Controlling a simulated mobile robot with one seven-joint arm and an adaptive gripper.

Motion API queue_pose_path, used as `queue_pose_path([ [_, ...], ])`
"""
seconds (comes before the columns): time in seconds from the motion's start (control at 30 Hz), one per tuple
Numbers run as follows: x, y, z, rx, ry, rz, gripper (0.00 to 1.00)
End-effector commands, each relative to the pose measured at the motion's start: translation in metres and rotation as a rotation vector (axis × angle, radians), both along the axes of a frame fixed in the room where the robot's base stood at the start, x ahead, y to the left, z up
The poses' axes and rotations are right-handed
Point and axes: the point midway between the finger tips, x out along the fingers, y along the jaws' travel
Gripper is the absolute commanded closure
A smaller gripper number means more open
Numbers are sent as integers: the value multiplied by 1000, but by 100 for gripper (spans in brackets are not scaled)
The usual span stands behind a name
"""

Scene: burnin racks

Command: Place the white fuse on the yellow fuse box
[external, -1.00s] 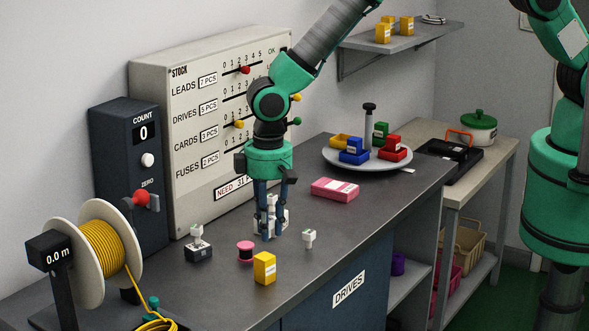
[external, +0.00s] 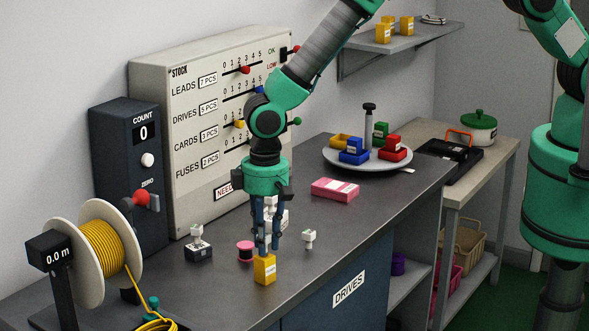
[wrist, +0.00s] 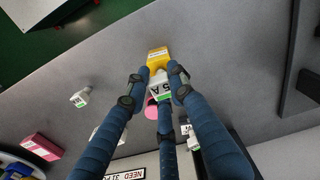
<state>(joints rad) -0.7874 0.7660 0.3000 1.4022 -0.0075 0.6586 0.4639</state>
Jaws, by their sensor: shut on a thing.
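My gripper (external: 266,246) points straight down at the yellow fuse box (external: 264,270) near the front of the bench. Its blue fingers are shut on the white fuse (wrist: 163,87), which has a 5 A label and a green band in the wrist view. The fuse is mostly hidden by the fingers in the external view. In the wrist view the yellow fuse box (wrist: 158,55) shows just beyond the fuse and fingertips. The fuse is right over the box; I cannot tell whether they touch.
Close by stand a pink spool (external: 245,251), a dark block with a white fuse on top (external: 198,246) and another small white fuse (external: 309,238). A white item (external: 284,219) is partly hidden behind my gripper. A pink box (external: 335,189) lies farther back.

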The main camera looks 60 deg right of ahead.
Motion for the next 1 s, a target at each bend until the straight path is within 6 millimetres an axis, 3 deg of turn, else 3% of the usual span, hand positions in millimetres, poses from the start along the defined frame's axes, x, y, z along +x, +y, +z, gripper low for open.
queue_pose_path([
  [0.4, 0, 0, -4, 0, 0, 0, 100],
  [0.43, 0, 0, -4, 0, 0, 0, 73],
  [0.5, 0, 0, -3, 0, 0, 0, 59],
  [1.0, 0, 0, 1, 0, 0, 0, 58],
])
